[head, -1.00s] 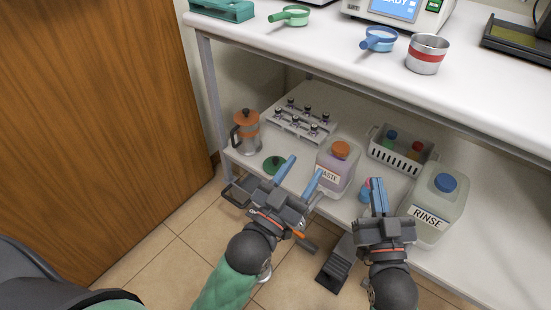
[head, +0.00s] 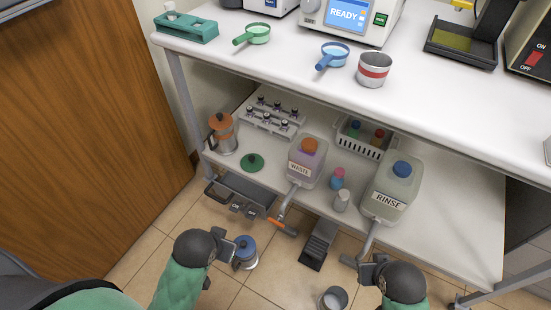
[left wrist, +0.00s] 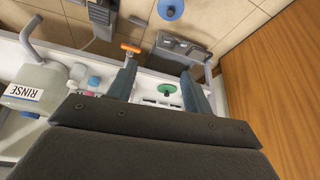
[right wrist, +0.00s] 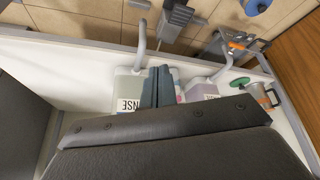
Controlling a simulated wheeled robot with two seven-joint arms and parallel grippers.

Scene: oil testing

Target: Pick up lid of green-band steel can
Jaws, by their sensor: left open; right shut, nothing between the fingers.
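A round green lid (head: 252,162) with a dark knob lies near the front left of the lower shelf; I cannot make out a green-banded can body under it. In the head view only the wrists show clearly, low at the front; the fingertips are hard to see.
An orange-topped pot (head: 222,135) stands left of the lid, a waste jug (head: 302,170) right, a rinse jug (head: 392,190) farther right. A rack of vials (head: 270,112) stands behind. A red-band can (head: 373,72) is on the tabletop. A blue-lidded can (head: 245,252) is on the floor.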

